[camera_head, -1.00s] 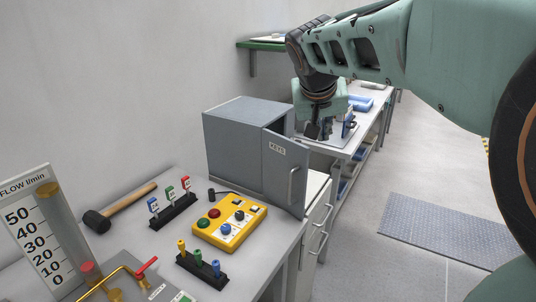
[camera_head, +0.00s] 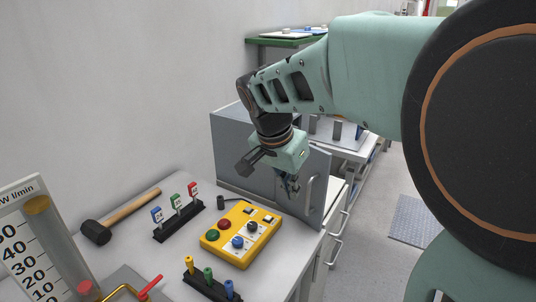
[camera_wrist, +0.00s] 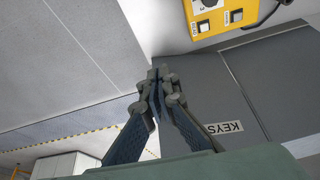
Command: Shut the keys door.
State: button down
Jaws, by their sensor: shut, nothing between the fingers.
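The keys cabinet (camera_head: 232,152) is a grey metal box on the bench in the head view. Its door (camera_head: 318,172) stands partly open, swung out at the right, with a vertical bar handle (camera_head: 309,196). My gripper (camera_head: 291,192) is shut and empty, pointing down in front of the door's outer face, left of the handle. It hides part of the door and cabinet front. In the wrist view the door (camera_wrist: 285,95) with its KEYS label (camera_wrist: 224,127) lies right of my fingertips (camera_wrist: 160,76). I cannot tell whether they touch it.
A yellow control box (camera_head: 240,233) stands in front of the cabinet. Coloured key racks (camera_head: 178,220), a mallet (camera_head: 122,216) and a flow gauge (camera_head: 38,245) are on the bench to the left. Open floor (camera_head: 385,180) lies to the right.

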send_near(307, 208)
notch_tip(307, 208, down, 3)
jog(key=s+a, duration=0.2)
jog(key=w+d, duration=0.1)
jog(key=w+d+f, duration=0.1)
jog(key=w, duration=0.1)
jog(key=shift+w+d, duration=0.15)
jog(key=shift+d, duration=0.15)
jog(key=shift+d, duration=0.15)
